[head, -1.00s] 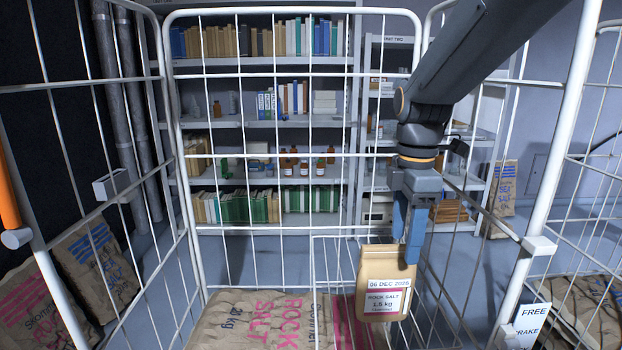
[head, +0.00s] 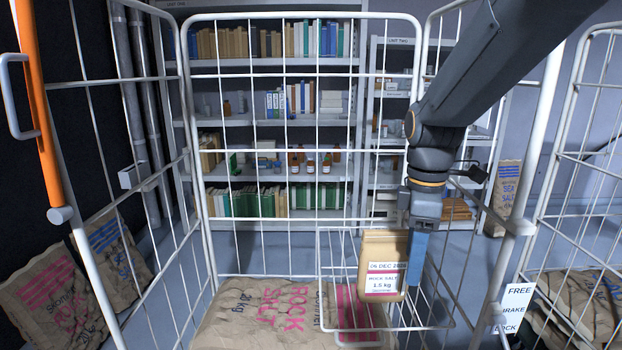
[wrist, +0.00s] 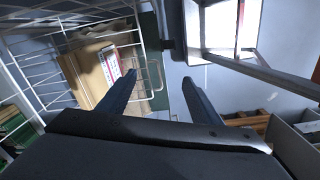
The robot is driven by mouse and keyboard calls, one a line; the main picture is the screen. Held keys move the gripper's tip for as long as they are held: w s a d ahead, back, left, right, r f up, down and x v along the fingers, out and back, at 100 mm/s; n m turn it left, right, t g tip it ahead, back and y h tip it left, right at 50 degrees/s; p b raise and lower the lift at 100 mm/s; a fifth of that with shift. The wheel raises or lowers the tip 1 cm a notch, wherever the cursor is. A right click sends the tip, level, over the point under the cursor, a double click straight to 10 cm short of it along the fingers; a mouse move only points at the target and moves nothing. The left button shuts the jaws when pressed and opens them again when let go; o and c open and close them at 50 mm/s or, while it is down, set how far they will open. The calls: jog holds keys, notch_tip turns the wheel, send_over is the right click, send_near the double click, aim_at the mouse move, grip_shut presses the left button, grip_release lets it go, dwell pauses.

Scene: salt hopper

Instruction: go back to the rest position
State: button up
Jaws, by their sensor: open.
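My gripper (head: 415,275) points down at the right edge of a small brown rock salt bag (head: 384,248). In the wrist view my gripper (wrist: 160,86) has its fingers spread with nothing between them. The bag (wrist: 88,78) stands beside the left finger there, outside the gap. The bag has a white and red label reading "ROCK SALT 1.5 kg". It looks upright in a white wire basket (head: 322,262). Whether a finger touches the bag I cannot tell.
White wire cage panels (head: 190,120) stand around the basket. A large rock salt sack (head: 255,315) lies below, and more sacks (head: 115,250) lean at the left. Shelves (head: 270,122) stand behind. An orange bar (head: 42,120) rises at the left. A sign (head: 513,308) hangs at the right.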

jog(key=s+f+m, duration=1)
jog(key=f+m, duration=0.1)
jog(key=m, duration=0.3)
jog(key=shift+s+a+f+m+t, duration=0.15)
jog(key=shift+s+f+m+t, duration=0.1)
jog(key=shift+m+t, duration=0.05)
